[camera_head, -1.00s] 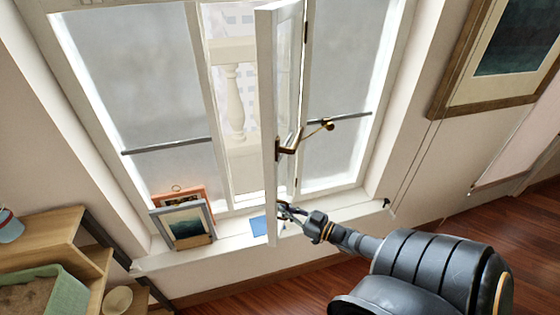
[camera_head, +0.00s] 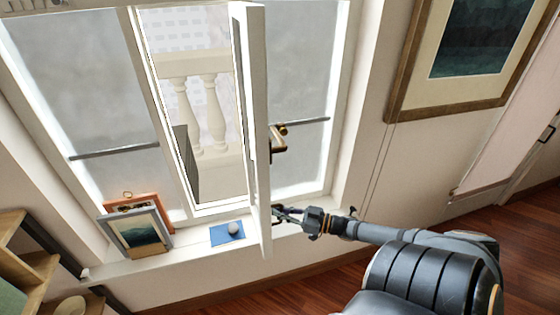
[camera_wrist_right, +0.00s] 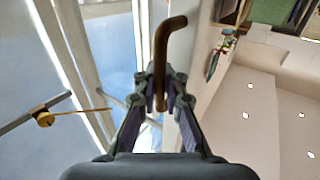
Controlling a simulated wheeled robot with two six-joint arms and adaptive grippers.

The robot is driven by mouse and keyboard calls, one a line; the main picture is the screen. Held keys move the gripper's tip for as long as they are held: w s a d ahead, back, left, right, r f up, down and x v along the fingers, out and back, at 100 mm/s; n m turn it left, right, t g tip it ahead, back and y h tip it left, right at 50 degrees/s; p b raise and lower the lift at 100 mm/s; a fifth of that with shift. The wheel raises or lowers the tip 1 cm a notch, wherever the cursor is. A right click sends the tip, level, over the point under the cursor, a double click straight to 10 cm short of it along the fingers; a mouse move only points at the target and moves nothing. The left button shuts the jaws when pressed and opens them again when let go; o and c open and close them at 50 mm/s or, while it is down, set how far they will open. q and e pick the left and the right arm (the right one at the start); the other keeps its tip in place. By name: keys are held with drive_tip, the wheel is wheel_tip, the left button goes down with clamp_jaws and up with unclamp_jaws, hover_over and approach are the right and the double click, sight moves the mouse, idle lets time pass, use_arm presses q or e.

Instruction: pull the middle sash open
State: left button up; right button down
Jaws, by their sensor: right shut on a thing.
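The middle sash (camera_head: 256,180) is a tall white casement standing swung into the room, seen nearly edge-on in the head view. A brass lever handle (camera_head: 279,147) is on its right face. In the right wrist view, a brown bent lever (camera_wrist_right: 161,60) shows between and beyond the fingers of my right gripper (camera_wrist_right: 166,78). The opening left of the sash shows a pale balustrade outside. My left gripper is not in view.
A blue card (camera_head: 222,235) with a small pale ball (camera_head: 234,228) lies on the sill (camera_head: 190,259). Framed pictures (camera_head: 140,238) lean at its left. A wooden shelf (camera_head: 15,240) stands at far left. A large framed picture (camera_head: 402,95) hangs on the right wall. Wooden floor is clear below.

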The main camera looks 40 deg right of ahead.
drive_tip(key=shift+s+f, duration=0.15)
drive_tip(key=shift+f, duration=0.1)
drive_tip(key=c, duration=1.4)
unclamp_jaws()
drive_tip(key=shift+s+r, duration=0.15)
drive_tip(key=shift+r, duration=0.05)
